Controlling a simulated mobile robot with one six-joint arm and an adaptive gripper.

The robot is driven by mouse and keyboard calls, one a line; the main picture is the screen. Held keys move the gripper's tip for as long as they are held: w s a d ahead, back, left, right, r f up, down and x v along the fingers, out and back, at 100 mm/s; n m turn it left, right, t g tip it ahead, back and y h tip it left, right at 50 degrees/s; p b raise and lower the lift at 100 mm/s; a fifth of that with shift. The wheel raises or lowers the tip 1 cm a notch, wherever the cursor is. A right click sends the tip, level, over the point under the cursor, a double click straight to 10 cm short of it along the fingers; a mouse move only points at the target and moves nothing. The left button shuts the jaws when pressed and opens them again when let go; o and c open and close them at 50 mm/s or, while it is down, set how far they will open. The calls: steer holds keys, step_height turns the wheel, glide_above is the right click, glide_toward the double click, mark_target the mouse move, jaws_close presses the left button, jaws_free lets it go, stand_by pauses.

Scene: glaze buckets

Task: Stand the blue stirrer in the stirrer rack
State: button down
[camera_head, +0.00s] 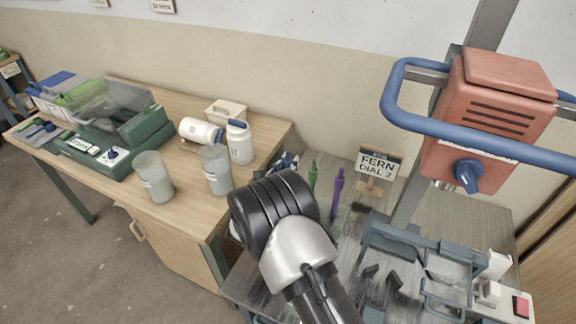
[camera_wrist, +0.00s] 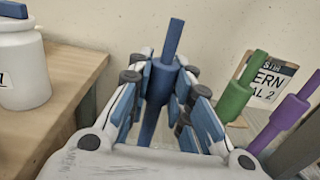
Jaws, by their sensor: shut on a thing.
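The blue stirrer (camera_wrist: 162,75) stands upright between the fingers of my gripper (camera_wrist: 158,88) in the wrist view. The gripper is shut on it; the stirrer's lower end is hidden. In the head view my wrist hides most of the gripper (camera_head: 286,161). A green stirrer (camera_wrist: 236,88) and a purple stirrer (camera_wrist: 289,112) stand upright to the right of the gripper. They also show in the head view, green (camera_head: 312,175) and purple (camera_head: 337,188). I cannot make out the stirrer rack; my arm covers that area.
A sign reading "FERN DIAL 2" (camera_head: 378,163) stands behind the stirrers. A red mixer head (camera_head: 490,120) with a blue guard bar (camera_head: 395,105) is at right. The wooden table (camera_head: 185,108) at left holds grey buckets (camera_head: 154,178), white jars (camera_head: 240,142) and a green machine (camera_head: 125,140).

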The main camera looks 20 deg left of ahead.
steer(key=c, duration=1.4)
jaws_free()
steer(key=shift+o, duration=0.2)
steer(key=s+a, duration=0.1)
steer(key=s, duration=1.1)
steer(key=shift+s, duration=0.1)
